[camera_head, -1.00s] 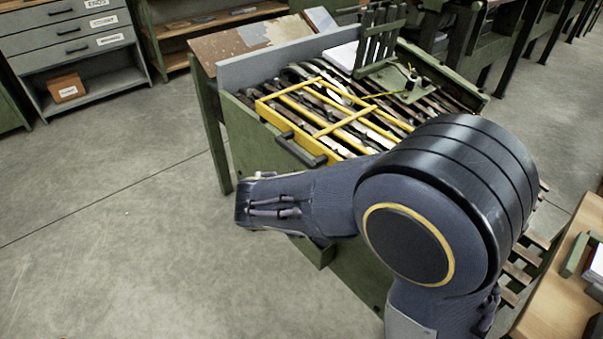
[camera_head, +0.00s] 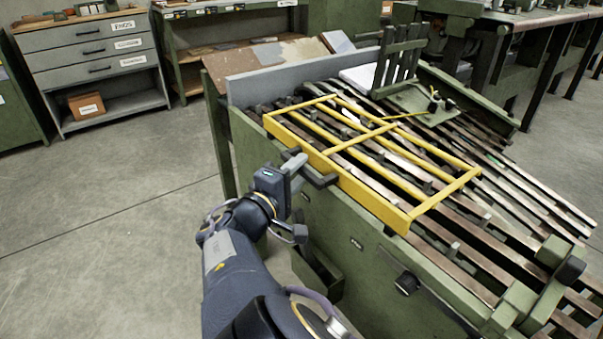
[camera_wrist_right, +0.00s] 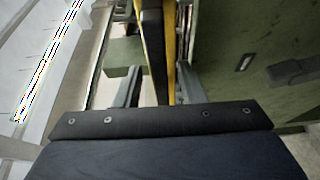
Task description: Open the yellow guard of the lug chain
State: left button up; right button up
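The yellow guard (camera_head: 342,178) is a barred frame lying flat over the dark slats of the lug chain (camera_head: 480,228). A dark handle (camera_head: 318,180) sticks out from its near side. My right gripper (camera_head: 297,166) is at the left end of this handle, level with the guard's near edge. In the right wrist view the fingers of my right gripper (camera_wrist_right: 159,80) stand apart, with the dark handle (camera_wrist_right: 153,45) and a yellow strip of the guard (camera_wrist_right: 170,50) between them. Narrow gaps show beside both fingers, so it looks open. My left gripper is not in view.
The green machine side (camera_head: 350,245) stands below the guard, with a black knob (camera_head: 407,283) on it. A green upright rack (camera_head: 400,60) stands behind the guard. A grey drawer cabinet (camera_head: 90,65) is at back left. The floor on the left is clear.

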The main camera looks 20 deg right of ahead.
jog(key=shift+x, duration=0.8)
grip_shut()
